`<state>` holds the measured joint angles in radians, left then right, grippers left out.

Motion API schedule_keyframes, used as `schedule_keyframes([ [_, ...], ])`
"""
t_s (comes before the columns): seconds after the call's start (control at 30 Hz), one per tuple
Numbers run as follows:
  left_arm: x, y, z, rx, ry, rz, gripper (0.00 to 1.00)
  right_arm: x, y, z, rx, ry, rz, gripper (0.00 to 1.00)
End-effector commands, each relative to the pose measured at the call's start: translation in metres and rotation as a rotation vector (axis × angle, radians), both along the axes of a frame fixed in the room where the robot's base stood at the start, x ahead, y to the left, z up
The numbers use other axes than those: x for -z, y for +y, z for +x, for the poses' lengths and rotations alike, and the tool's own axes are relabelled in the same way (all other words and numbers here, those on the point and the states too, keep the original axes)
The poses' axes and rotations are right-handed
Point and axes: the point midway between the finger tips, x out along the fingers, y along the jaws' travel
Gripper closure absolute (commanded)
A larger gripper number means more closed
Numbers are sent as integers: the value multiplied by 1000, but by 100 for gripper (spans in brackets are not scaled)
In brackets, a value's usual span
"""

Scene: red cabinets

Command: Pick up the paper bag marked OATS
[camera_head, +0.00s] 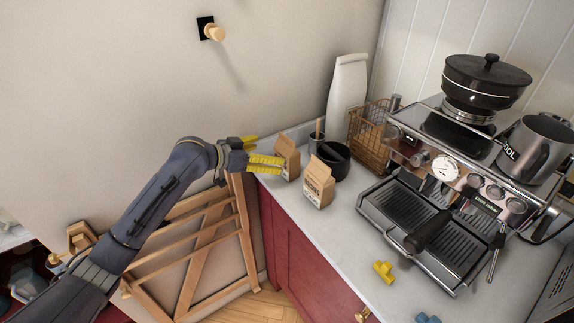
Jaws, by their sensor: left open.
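Two brown paper bags stand upright on the pale countertop near its left end. The front paper bag (319,184) has dark print on its face, too small to read for certain. The rear paper bag (289,164) stands behind it to the left, and any marking on it is unreadable. I cannot tell which one says OATS. My left gripper (266,154) has yellow fingers and reaches in from the left. It is open, with its fingertips close to the left side of the rear bag; I cannot tell whether they touch. My right gripper is not in view.
A dark mortar (331,161), a wire basket (369,140) and a tall white bag (347,98) stand behind the bags. An espresso machine (450,180) fills the right. A small yellow object (384,271) lies on the counter. The counter in front of the bags is clear.

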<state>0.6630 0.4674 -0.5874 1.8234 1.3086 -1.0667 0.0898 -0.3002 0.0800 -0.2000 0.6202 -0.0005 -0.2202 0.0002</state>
Motion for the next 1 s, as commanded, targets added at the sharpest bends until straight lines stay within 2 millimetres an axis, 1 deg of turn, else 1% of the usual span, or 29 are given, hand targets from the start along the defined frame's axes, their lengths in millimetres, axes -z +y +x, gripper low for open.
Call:
schedule_keyframes([
  [0.03, 2, -6, 4, 1, 1, -2, 0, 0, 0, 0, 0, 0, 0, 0],
  [0.13, 6, -13, 10, 0, 0, -1, 0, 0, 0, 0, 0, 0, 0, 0],
  [0.47, 11, -23, 17, 0, 0, -2, 0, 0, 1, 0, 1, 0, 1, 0],
  [0.8, 26, -50, 35, -2, 2, -3, 0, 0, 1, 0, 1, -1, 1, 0],
  [1.0, 30, -58, 42, -1, 0, -1, 0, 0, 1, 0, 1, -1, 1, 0],
])
